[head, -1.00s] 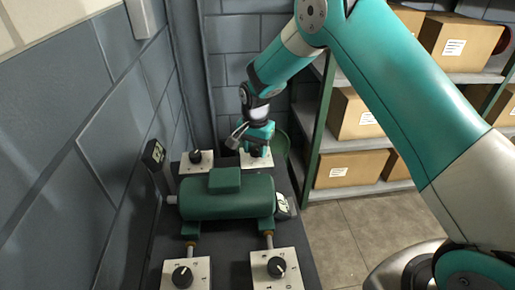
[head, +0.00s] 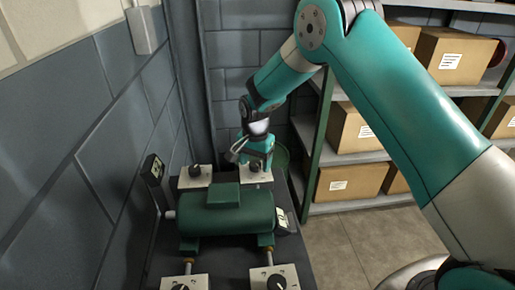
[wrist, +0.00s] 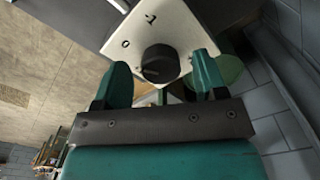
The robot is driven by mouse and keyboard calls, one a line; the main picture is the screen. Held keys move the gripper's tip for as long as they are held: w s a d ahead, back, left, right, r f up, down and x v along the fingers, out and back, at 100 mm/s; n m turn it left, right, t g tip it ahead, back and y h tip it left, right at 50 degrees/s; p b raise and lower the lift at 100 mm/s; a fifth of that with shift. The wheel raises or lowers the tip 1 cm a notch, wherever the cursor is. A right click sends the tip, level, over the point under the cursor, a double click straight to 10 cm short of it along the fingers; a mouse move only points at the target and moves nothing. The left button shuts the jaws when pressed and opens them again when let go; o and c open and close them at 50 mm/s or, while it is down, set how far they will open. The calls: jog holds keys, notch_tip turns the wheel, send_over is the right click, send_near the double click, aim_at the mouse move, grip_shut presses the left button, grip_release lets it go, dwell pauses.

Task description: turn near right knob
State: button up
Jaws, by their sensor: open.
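The near right knob (head: 277,283) is dark with a pale pointer line. It sits on a white plate (head: 259,272) at the bottom edge of the head view, partly cut off. My gripper (head: 257,166) is away from it, at the far right white plate (head: 245,175). In the wrist view, my gripper (wrist: 161,66) is open, with a fingertip on each side of that far plate's dark knob (wrist: 158,62). The plate's marks "0" and "1" show beyond the knob. I cannot tell whether the fingers touch it.
A green cylindrical casing (head: 225,213) lies between the near and far plates. The far left knob (head: 195,170) and the near left knob (head: 181,287) stand on white plates. A grey wall is at the left; shelves with boxes (head: 350,183) stand at the right.

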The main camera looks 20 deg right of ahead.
aim_at(256, 163)
notch_tip(256, 163, up, 17)
jog(key=b, duration=0.2)
jog(key=shift+r, duration=0.1)
dwell(0.3)
jog(key=s+a+r+n+y, duration=0.1)
jog(key=s+n, duration=0.7)
jog(key=s, duration=0.9)
jog(key=s+a+r+n+y, duration=0.2)
jog(key=s+n, duration=0.6)
jog(key=s, duration=0.9)
jog(key=shift+a+r+y, duration=0.15)
jog(key=shift+a+y, duration=0.3)
jog(key=shift+y, duration=0.15)
